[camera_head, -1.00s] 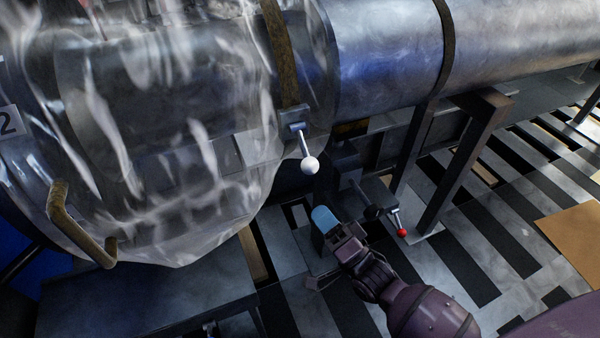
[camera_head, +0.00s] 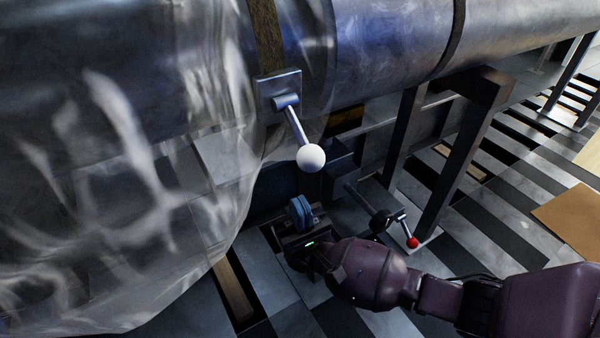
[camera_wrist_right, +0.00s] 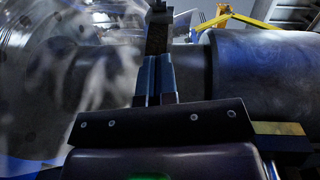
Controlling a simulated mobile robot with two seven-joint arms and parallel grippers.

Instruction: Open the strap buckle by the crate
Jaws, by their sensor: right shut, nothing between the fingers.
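A strap (camera_head: 267,35) runs around the large metal cylinder, and its buckle plate (camera_head: 278,88) sits on the cylinder's side. A lever (camera_head: 296,126) ending in a white ball (camera_head: 311,158) slants down from the plate. My right gripper (camera_head: 300,207) is shut and empty, below the white ball and apart from it. In the right wrist view its closed blue fingers (camera_wrist_right: 157,78) point up toward a dark strap-like band (camera_wrist_right: 157,32). The lever is not clear in that view. I cannot pick out a crate for certain. My left gripper is not in view.
Clear crumpled plastic wrap (camera_head: 120,190) covers the cylinder's left part. A dark metal stand (camera_head: 455,150) supports the cylinder at the right. A small red-knobbed lever (camera_head: 412,242) is just right of my gripper. A brown flat panel (camera_head: 575,220) lies on the slatted floor.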

